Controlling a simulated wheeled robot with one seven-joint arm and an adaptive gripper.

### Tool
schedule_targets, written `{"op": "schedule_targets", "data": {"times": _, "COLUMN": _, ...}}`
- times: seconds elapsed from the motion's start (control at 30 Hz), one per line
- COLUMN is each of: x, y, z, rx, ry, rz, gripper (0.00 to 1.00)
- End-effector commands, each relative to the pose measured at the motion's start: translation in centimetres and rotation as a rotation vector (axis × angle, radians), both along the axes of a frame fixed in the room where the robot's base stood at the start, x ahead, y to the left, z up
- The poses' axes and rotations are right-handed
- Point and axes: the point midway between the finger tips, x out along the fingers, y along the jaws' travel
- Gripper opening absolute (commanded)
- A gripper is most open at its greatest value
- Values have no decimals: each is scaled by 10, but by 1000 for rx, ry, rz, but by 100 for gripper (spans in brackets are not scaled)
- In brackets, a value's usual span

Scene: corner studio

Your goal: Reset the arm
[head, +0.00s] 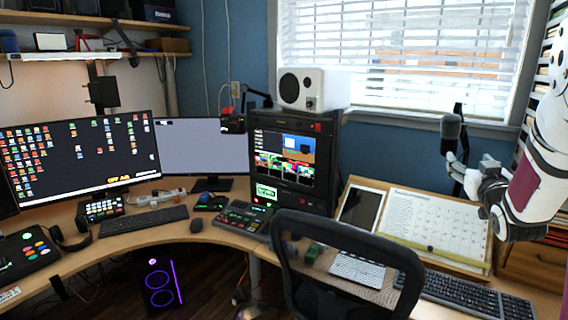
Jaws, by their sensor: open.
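My arm comes in from the right edge of the head view. My gripper (474,190) is at its end, at the right side above the slanted calendar board. Its fingers are apart, and I see nothing between them. A dark microphone (451,127) on a stand is just behind and above the gripper; I cannot tell how far apart they are.
A corner desk (160,237) holds monitors (82,150), a mixer panel (243,218) and a keyboard (143,221). An office chair (283,262) stands in front. A calendar board (432,222) and black keyboard (465,294) lie below the gripper. A window (400,60) is behind.

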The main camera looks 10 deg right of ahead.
Motion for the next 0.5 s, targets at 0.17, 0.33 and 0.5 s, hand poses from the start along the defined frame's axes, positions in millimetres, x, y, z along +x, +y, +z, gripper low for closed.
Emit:
{"op": "schedule_targets", "data": {"times": 0.17, "x": -14, "y": 58, "z": 17, "rx": 110, "ry": 166, "rz": -14, "gripper": 63}}
{"op": "schedule_targets", "data": {"times": 0.33, "x": -49, "y": 119, "z": 16, "rx": 210, "ry": 353, "rz": -1, "gripper": 63}}
{"op": "schedule_targets", "data": {"times": 0.5, "x": -104, "y": 186, "z": 5, "rx": 293, "ry": 556, "rz": 41, "gripper": 63}}
